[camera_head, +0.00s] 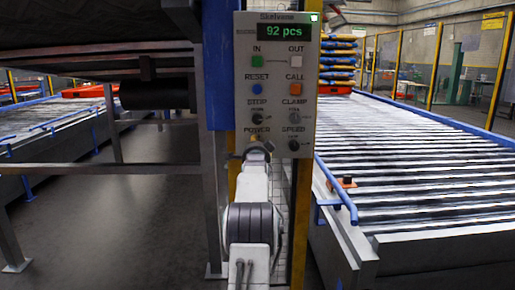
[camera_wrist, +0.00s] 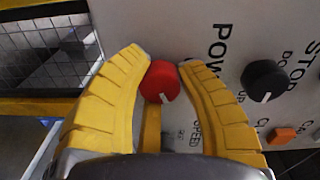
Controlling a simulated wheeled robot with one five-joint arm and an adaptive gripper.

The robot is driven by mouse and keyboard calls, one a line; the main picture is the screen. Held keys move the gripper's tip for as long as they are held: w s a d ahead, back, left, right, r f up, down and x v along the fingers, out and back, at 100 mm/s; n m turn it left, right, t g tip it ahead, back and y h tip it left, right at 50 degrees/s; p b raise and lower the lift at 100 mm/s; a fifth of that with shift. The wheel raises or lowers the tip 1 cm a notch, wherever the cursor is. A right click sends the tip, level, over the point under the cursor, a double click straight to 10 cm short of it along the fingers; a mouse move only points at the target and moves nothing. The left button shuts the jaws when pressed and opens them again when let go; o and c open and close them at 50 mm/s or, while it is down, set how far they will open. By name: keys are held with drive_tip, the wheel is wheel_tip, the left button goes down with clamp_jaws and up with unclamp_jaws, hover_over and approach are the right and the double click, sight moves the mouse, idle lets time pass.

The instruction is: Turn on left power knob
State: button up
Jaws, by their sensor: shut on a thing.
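The power knob (camera_wrist: 160,82) is a round red knob with a white mark, next to the word POWER in the wrist view. My gripper (camera_wrist: 164,62) has its two yellow fingers on either side of this knob and is shut on it. The knob sits on a light grey control panel (camera_head: 277,52). In the head view my gripper (camera_head: 257,150) is at the panel's lower left, just under the POWER label. There it hides most of the knob. The panel's display reads 92 pcs.
A black knob (camera_wrist: 265,80) is close to the right finger in the wrist view. The black speed knob (camera_head: 294,145) is right of my gripper. Several buttons, such as the orange CALL button (camera_head: 295,89), are above. A roller conveyor (camera_head: 430,170) runs along the right.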

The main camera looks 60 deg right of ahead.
drive_tip(key=shift+w+a, duration=0.1)
drive_tip(key=shift+w, duration=0.1)
drive_tip(key=o, duration=1)
drive_tip(key=shift+w, duration=0.1)
drive_tip(key=shift+c, duration=0.2)
drive_tip(key=shift+o, duration=1.2)
drive_tip(key=shift+s, duration=0.2)
drive_tip(key=v, duration=1.1)
drive_tip(key=shift+a, duration=0.4)
drive_tip(key=shift+s, duration=0.15)
